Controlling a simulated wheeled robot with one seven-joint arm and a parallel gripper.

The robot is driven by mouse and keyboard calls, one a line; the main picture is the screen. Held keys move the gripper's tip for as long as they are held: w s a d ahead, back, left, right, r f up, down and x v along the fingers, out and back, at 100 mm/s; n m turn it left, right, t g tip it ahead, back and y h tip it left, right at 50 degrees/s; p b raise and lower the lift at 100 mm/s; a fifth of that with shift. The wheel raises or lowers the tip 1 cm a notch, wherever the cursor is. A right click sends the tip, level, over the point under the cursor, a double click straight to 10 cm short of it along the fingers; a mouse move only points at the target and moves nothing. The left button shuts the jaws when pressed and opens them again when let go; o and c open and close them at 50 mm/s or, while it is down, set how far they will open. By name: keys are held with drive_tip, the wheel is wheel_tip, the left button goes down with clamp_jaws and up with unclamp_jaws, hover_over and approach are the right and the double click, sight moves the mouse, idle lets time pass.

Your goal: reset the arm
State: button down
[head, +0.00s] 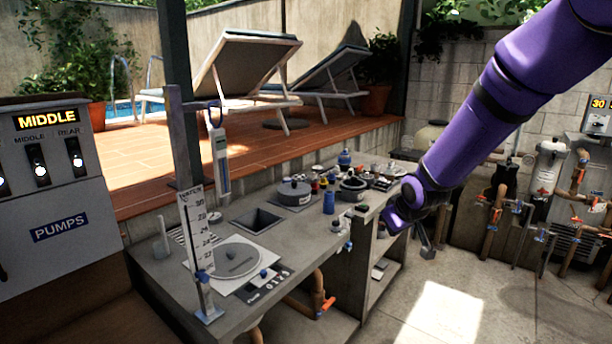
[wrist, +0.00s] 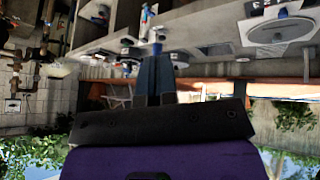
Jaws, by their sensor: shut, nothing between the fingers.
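My purple arm reaches in from the upper right in the head view, and its end hangs beside the right end of the grey counter (head: 160,268). My gripper (wrist: 155,62) shows in the wrist view as two dark fingers close together, shut and empty. In the head view the fingers are small and partly hidden by the wrist, so their exact pose is hard to tell. The wrist view is turned over, with the counter at the top and greenery at the bottom. No contact with the counter is visible.
The counter carries a scale (head: 238,262), a water gauge (head: 196,235), a blue bottle (head: 329,200) and several small items. A pump panel (head: 45,195) stands left. Pipes and valves (head: 545,185) line the right wall. Concrete floor (head: 450,300) is open at lower right.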

drive_tip(key=s+d+r+m+h, duration=0.1)
drive_tip(key=s+d+r+m, duration=0.35)
drive_tip(key=s+r, duration=1)
drive_tip(key=s+d+r+g, duration=0.1)
drive_tip(key=s+d+r, duration=0.1)
drive_tip(key=s, duration=0.8)
drive_tip(key=s+d+r, duration=0.2)
drive_tip(key=s, duration=0.9)
drive_tip(key=shift+m+g, duration=0.4)
drive_tip(key=shift+m, duration=0.05)
